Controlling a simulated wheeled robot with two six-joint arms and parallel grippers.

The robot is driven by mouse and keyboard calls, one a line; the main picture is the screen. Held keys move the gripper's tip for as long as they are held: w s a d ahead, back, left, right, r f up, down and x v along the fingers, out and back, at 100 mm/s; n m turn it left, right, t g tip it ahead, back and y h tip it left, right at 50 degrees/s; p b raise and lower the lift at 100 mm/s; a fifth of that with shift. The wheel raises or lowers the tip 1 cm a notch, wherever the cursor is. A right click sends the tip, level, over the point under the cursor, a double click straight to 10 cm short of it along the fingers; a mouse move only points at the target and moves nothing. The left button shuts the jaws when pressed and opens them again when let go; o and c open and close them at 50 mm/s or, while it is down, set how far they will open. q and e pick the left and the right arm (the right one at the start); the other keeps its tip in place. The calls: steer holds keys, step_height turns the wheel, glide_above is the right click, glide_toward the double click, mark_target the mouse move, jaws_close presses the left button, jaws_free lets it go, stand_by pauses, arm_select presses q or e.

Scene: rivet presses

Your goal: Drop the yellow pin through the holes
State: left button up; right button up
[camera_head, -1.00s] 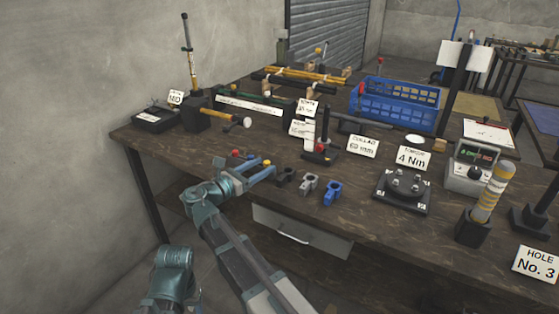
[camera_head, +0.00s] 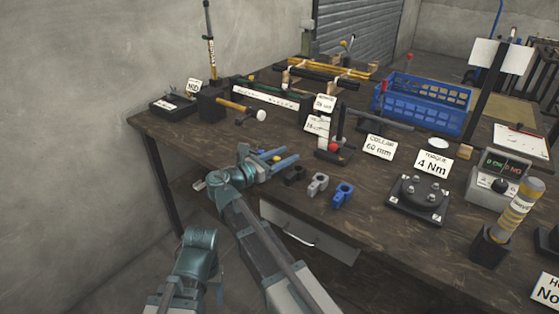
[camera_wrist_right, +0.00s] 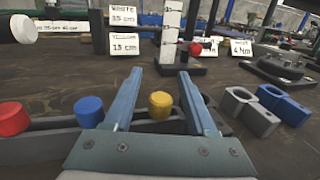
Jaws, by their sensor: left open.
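In the right wrist view, the yellow pin (camera_wrist_right: 160,104) shows its round head between the spread fingers of my right gripper (camera_wrist_right: 158,72). The fingers are apart and do not clasp it; its lower part is hidden by the gripper body. In the head view, my right gripper (camera_head: 285,160) reaches over the bench's front edge among the pins. My left gripper (camera_head: 219,287) is low at the bottom left, off the bench, and mostly hidden. Holed pieces lie right of the pins: a black one (camera_head: 294,175), a grey one (camera_head: 318,183) and a blue one (camera_head: 342,194).
A red pin (camera_wrist_right: 12,118) and a blue pin (camera_wrist_right: 89,109) stand left of the yellow one. A post with a red knob (camera_head: 335,147), a bolted plate (camera_head: 419,197) and a blue crate (camera_head: 425,108) stand further right.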

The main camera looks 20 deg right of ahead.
jaws_close()
steer(key=shift+r, duration=0.15)
